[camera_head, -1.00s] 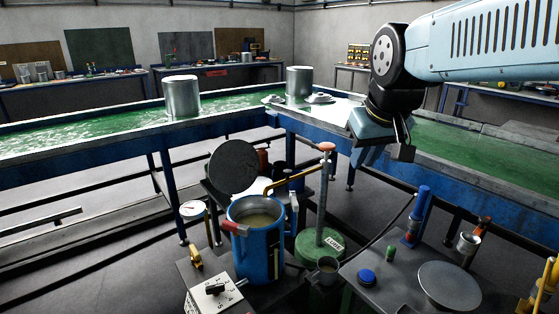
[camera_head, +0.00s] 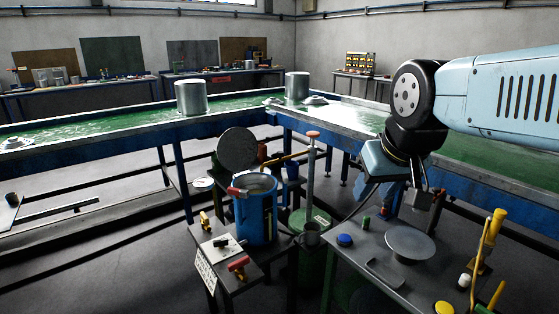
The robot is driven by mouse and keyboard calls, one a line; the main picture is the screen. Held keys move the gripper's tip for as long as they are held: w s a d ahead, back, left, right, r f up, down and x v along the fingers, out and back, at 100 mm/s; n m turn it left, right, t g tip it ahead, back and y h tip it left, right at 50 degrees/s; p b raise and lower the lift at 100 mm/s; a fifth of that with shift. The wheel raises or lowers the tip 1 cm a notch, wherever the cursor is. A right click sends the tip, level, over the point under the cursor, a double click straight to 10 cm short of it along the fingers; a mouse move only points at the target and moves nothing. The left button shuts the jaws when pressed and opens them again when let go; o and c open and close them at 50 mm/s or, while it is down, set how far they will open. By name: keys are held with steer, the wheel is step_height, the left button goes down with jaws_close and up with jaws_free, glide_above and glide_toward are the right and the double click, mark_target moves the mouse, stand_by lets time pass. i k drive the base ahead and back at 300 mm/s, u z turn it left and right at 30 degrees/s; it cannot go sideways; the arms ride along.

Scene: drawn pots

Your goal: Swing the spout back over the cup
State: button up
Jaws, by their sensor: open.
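A yellow spout (camera_head: 286,160) runs left from near the top of an upright metal post (camera_head: 312,175) with a red knob. Its left end shows behind and above the blue pot (camera_head: 257,218). The post stands on a green drum (camera_head: 297,220). A small dark grey cup (camera_head: 312,234) is in front of the post, at the drum's edge; the spout does not point toward it. My gripper (camera_head: 408,201) is open and empty, pointing down, right of the post and apart from the spout, above the far side of the right table.
A round dark lid (camera_head: 237,148) stands up behind the pot. The right table (camera_head: 345,262) holds a grey disc (camera_head: 409,242), a blue cap (camera_head: 345,240) and yellow tools. A green conveyor (camera_head: 110,131) with metal cans runs behind.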

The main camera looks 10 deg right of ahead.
mark_target(312, 151)
steer(key=z, duration=0.1)
steer(key=k, duration=0.3)
steer(key=u, duration=0.9)
steer(key=i, duration=1.55)
steer(key=z, duration=0.55)
